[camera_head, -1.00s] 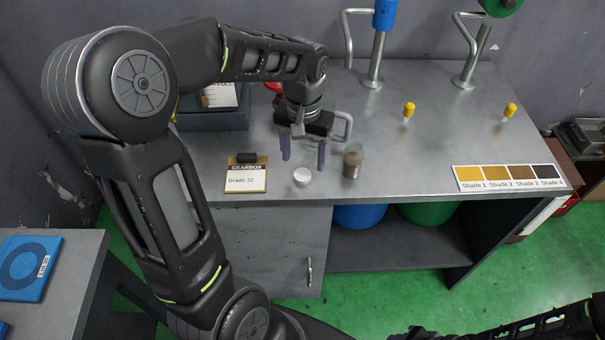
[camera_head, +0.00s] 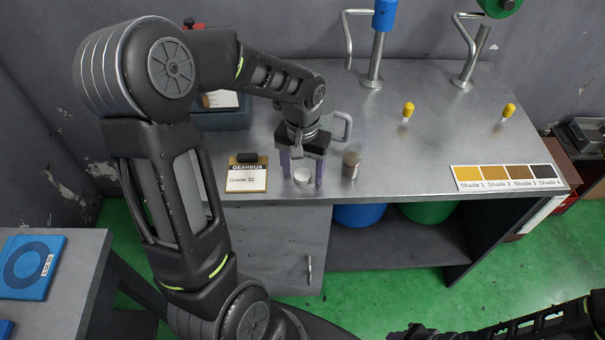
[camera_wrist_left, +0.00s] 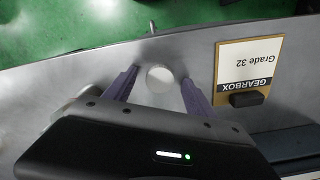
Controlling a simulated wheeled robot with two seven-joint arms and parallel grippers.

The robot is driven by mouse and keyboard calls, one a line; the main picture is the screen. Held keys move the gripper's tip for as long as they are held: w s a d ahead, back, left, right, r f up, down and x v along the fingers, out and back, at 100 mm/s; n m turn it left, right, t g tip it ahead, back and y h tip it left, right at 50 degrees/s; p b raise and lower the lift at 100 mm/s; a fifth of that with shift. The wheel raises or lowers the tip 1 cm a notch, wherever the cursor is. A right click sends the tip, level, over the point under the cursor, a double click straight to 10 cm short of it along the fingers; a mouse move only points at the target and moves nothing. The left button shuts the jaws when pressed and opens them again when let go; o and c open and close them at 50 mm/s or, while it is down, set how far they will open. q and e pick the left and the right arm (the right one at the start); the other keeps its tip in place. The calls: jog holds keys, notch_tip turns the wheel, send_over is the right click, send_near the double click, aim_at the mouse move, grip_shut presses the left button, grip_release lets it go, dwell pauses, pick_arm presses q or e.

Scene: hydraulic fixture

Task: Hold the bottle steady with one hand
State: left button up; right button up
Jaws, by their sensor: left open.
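My left gripper (camera_head: 302,179) is open above the metal bench, its two purple fingers pointing down. A small white round cap-like piece (camera_head: 303,174) shows between the fingers, with a gap on both sides. In the left wrist view the white disc (camera_wrist_left: 160,78) also lies between the two fingertips, untouched. A small clear container with brown contents (camera_head: 351,165) stands upright on the bench, to the right of the gripper and apart from it. I cannot tell whether the white piece is a bottle top or a loose lid.
A clipboard marked Gearbox, Grade 32 (camera_head: 247,175) lies left of the gripper; it also shows in the left wrist view (camera_wrist_left: 246,68). A shade card (camera_head: 506,177) lies at the bench's right front. The bench between has free room (camera_head: 415,160). Two yellow-topped pegs stand farther back.

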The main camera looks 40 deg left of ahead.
pick_arm(q)
grip_shut()
dwell(0.8)
